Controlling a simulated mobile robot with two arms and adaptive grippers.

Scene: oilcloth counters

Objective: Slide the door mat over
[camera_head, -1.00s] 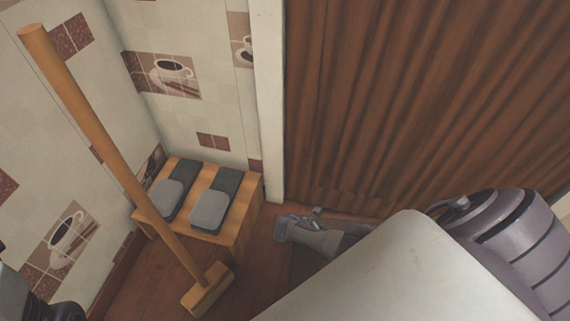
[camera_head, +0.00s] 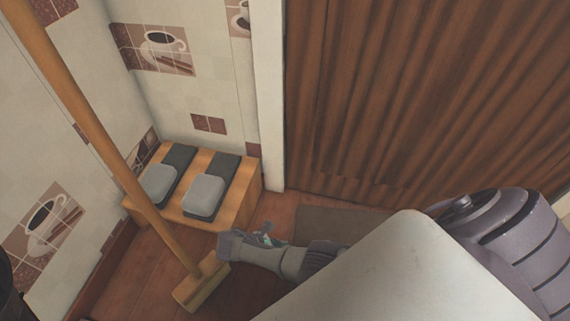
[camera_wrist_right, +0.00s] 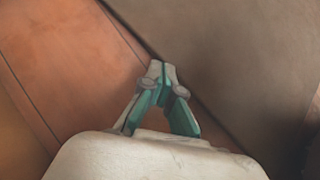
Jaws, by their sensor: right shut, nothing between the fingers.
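The door mat (camera_head: 325,222) is a flat brown-grey piece on the wooden floor, by the foot of the brown folding curtain. My grey casing hides its near part. It also fills the upper right of the right wrist view (camera_wrist_right: 245,50). My right gripper (camera_head: 265,236) is low over the floor, by the mat's left side. In the right wrist view the gripper's teal-padded fingers (camera_wrist_right: 164,70) meet at the tips with nothing between them. The tips appear at the mat's edge; I cannot tell whether they touch it. My left gripper is not in view.
A long wooden pole with a block head (camera_head: 200,284) leans close left of my right gripper. The curtain (camera_head: 420,100) and tiled walls bound the space.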

